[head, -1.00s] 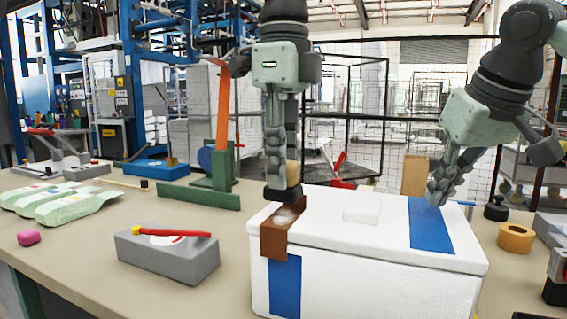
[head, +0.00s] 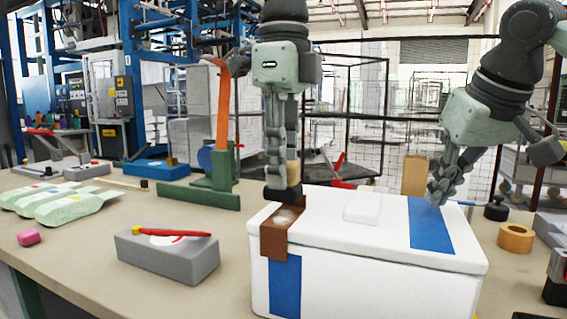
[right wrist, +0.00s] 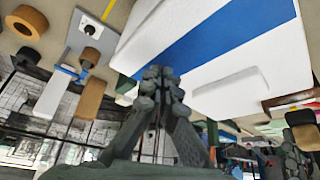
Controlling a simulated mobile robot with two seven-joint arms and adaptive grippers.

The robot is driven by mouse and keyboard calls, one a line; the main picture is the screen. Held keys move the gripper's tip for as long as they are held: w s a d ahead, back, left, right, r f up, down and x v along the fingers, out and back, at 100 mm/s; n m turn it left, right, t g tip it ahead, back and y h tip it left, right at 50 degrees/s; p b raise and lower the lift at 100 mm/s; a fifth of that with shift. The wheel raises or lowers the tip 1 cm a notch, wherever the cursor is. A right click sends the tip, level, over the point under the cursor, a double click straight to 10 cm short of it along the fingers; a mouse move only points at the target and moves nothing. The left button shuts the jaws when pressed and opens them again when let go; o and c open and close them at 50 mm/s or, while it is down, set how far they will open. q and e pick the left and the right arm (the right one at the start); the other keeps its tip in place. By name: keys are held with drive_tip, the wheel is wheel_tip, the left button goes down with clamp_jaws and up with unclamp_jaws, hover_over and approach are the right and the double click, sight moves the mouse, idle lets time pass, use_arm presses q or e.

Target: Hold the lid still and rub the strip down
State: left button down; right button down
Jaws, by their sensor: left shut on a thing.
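A white foam box with a lid (head: 335,225) stands at the front right of the table. A brown strip (head: 273,240) lies over the lid's left end and folds down its front edge, with a pale patch on top. My left gripper (head: 283,165) is shut on a rubbing tool (head: 283,193) with a tan handle and dark base, upright at the brown strip's far end. My right gripper (head: 437,192) has its fingertips together at the lid's right part, by a blue band (head: 430,224); the right wrist view shows the closed fingertips (right wrist: 160,75) beside that band. Exact contact is unclear.
A grey block (head: 167,258) with a red-and-yellow tool lies left of the box. A green stand (head: 222,170) with an orange strip is behind it. A tan tape roll (head: 515,238) and a black weight (head: 495,208) are to the right. Green-white packs (head: 75,205) lie far left.

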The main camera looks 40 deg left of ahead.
drive_tip(key=shift+f, duration=0.55)
drive_tip(key=shift+s+f, duration=0.15)
drive_tip(key=shift+f, duration=0.3)
idle(2.1)
use_arm(q)
drive_tip(key=c, duration=1.8)
unclamp_jaws()
drive_tip(key=shift+c, duration=0.2)
drive_tip(key=c, duration=0.4)
drive_tip(key=shift+s, duration=0.1)
drive_tip(key=shift+c, duration=0.2)
